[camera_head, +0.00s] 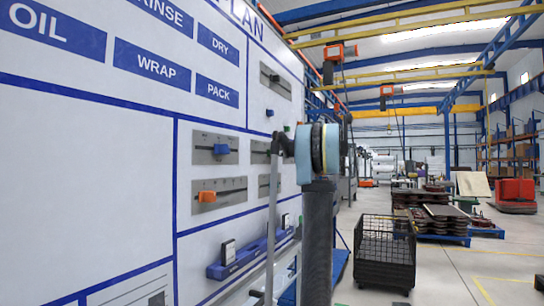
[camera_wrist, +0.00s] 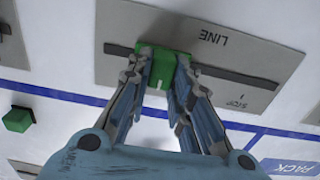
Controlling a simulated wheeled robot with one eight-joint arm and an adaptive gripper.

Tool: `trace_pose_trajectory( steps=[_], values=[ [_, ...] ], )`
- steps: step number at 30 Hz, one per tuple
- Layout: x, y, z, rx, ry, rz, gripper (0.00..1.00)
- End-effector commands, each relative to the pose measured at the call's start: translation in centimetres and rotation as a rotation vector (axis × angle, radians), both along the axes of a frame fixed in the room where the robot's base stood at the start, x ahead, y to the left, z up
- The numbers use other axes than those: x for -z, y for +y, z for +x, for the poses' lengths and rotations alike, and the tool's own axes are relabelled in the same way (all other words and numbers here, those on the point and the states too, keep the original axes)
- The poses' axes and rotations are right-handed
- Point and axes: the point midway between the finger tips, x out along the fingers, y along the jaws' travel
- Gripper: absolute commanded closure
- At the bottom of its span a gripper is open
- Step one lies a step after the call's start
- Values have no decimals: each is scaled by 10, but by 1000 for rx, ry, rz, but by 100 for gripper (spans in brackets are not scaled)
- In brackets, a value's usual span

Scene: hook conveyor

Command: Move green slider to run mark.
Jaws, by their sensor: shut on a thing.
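The green slider (camera_wrist: 154,58) sits on a dark slot in a grey plate (camera_wrist: 255,63) in the wrist view. The plate reads LINE, with STOP near the slot's right end; the picture is turned over. The slider stands left of the slot's middle, apart from the STOP end. My gripper (camera_wrist: 163,68) is shut on the slider, one finger on each side. No run mark can be made out. In the head view my gripper (camera_head: 281,146) is at the board beside a partly hidden plate (camera_head: 260,146); the green slider cannot be made out there.
A blue slider (camera_head: 222,149) and an orange slider (camera_head: 207,197) sit on plates to the left. A blue rail (camera_head: 240,260) juts out below. The wrist view shows a green button (camera_wrist: 18,119). A black mesh cart (camera_head: 385,252) stands on the floor at right.

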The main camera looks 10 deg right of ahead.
Motion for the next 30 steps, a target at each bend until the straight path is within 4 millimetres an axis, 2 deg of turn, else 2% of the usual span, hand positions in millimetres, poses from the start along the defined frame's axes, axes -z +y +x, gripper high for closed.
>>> trace_pose_trajectory(
  steps=[7,22,23,24,25,30],
  values=[
    [0,-15,20,0,0,0,100],
    [-1,-20,27,7,-1,2,100],
    [-1,-20,27,7,-1,3,74],
    [-1,-20,27,7,-1,3,64],
    [-1,-20,27,6,-1,3,60],
    [0,-19,26,3,-1,1,60]
  ],
)
